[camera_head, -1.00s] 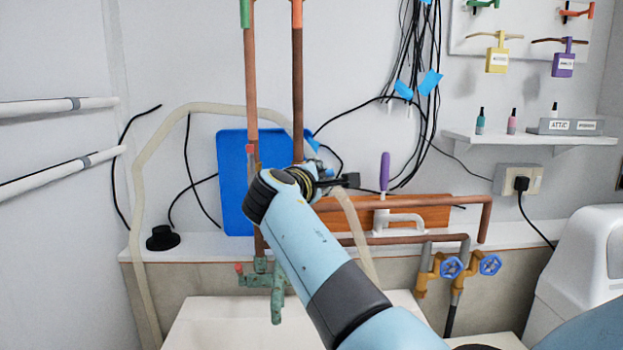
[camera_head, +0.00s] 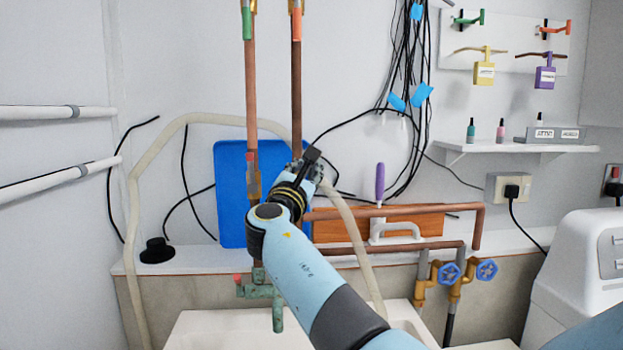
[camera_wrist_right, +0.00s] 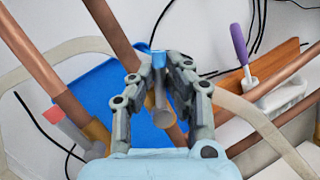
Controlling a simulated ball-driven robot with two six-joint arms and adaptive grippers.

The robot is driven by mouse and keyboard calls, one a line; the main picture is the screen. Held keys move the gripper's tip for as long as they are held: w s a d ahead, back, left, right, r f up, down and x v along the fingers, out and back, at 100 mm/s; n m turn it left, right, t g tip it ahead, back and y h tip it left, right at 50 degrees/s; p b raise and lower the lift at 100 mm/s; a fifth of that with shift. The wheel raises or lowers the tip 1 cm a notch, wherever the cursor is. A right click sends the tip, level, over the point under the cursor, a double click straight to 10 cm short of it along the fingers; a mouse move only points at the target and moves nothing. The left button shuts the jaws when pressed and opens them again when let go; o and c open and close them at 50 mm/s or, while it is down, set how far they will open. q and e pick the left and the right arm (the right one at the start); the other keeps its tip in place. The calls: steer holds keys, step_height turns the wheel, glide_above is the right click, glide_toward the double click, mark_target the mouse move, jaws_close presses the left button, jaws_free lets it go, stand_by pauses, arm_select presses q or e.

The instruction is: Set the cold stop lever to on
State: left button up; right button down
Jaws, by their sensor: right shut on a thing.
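My right gripper (camera_head: 308,168) is at the right copper pipe (camera_head: 297,90), the one with an orange-red top sleeve. In the wrist view my right gripper (camera_wrist_right: 168,62) is shut on a blue-ended lever (camera_wrist_right: 158,59), which shows between its fingertips. In the head view the gripper hides most of this lever and its valve, so its exact angle cannot be told. The left copper pipe (camera_head: 251,95), with a green top sleeve, carries a valve with a red-ended lever (camera_head: 251,158), which stands upright along the pipe. My left gripper is not in view.
A blue board (camera_head: 228,190) stands behind the pipes. A pale hose (camera_head: 150,165) loops around them. Black cables (camera_head: 405,60) hang to the right. A purple-handled tool (camera_head: 380,183) and blue-wheeled taps (camera_head: 487,270) are at the right. A shelf (camera_head: 515,147) is on the wall.

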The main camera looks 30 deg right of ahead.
mark_target(298, 111)
steer(key=n, duration=0.1)
steer(key=a+n+t, duration=0.1)
steer(key=n, duration=0.1)
steer(key=shift+w+t+y+b, duration=0.2)
steer(key=shift+t+y+b, duration=0.1)
steer(key=shift+b, duration=0.1)
steer(key=shift+w+a+n+t+y+b, duration=0.2)
steer(key=shift+a+n+t+y, duration=0.15)
steer(key=shift+n, duration=0.65)
steer(key=shift+w+a+n+t+y+b, duration=0.2)
steer(key=shift+n+t, duration=0.25)
steer(key=shift+n, duration=0.55)
steer(key=shift+s+d, duration=0.1)
steer(key=shift+s, duration=0.05)
steer(key=c, duration=1.3)
jaws_free()
steer(key=shift+c, duration=0.2)
steer(key=shift+r, duration=0.1)
steer(key=shift+r, duration=0.15)
step_height(298, 111, up, 10)
steer(key=shift+f, duration=0.2)
